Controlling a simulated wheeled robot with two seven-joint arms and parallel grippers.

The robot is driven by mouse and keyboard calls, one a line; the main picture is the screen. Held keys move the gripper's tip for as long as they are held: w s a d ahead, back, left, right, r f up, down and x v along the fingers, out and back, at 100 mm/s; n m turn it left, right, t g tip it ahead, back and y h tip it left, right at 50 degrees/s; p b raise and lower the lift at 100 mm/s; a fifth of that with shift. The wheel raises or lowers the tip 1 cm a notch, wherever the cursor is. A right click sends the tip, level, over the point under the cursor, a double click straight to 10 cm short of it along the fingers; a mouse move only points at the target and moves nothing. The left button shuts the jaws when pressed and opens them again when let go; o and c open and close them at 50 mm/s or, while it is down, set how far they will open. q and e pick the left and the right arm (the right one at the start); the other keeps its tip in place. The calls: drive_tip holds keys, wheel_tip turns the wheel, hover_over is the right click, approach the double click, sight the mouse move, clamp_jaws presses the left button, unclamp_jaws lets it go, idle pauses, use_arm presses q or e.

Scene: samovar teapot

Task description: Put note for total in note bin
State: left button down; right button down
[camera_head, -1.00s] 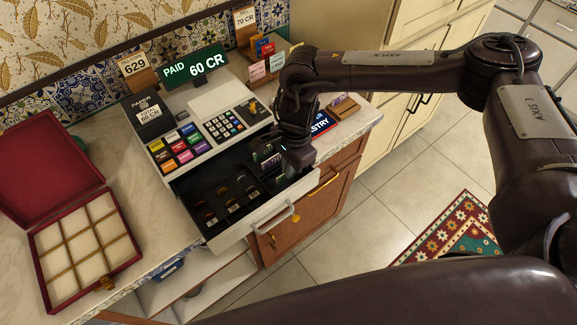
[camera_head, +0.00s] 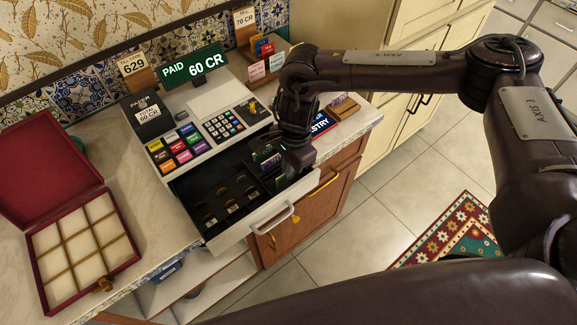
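The cash register (camera_head: 203,143) stands on the counter with its black drawer (camera_head: 200,190) pulled open. Coins lie in several labelled sections of the drawer. My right gripper (camera_head: 284,178) points down into the right end of the drawer, where the note compartments (camera_head: 268,160) are. Its fingers are small and dark against the drawer, so I cannot tell whether they are open or shut, or whether a note is between them. A green display (camera_head: 194,68) reads "PAID 60 CR". My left gripper is not in view.
An open red box (camera_head: 85,245) with a divided tray is at the left. A card stand (camera_head: 268,65) and a small wooden block (camera_head: 343,107) are behind the drawer. The drawer handle (camera_head: 272,220) juts out past the counter front.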

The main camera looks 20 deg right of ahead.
drive_tip(key=c, duration=2.2)
unclamp_jaws()
drive_tip(key=c, duration=1.2)
unclamp_jaws()
drive_tip(key=shift+r, duration=0.15)
drive_tip(key=shift+r+p, duration=1.9)
drive_tip(key=shift+r, duration=1.5)
